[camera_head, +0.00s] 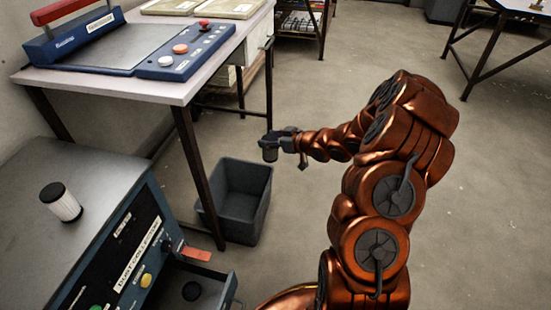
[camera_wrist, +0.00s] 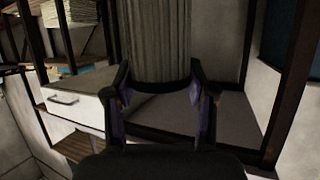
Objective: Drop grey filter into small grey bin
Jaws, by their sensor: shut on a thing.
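My gripper (camera_head: 284,139) is shut on the grey filter (camera_head: 269,153), a small dark cylinder at its tip. In the wrist view the ribbed grey filter (camera_wrist: 158,40) stands between the two fingers of my gripper (camera_wrist: 160,78), its upper part out of the picture. The small grey bin (camera_head: 240,225) is on the floor beside the table leg, open at the top. In the head view the filter appears just above the bin's back right rim. The exact height over the bin is hard to tell.
A white filter with a black cap (camera_head: 62,205) stands on the grey-topped dust collector (camera_head: 95,180) at left. Its open drawer (camera_head: 215,291) holds a round dark thing (camera_head: 191,291). A table (camera_head: 180,92) with a blue machine (camera_head: 185,52) stands behind.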

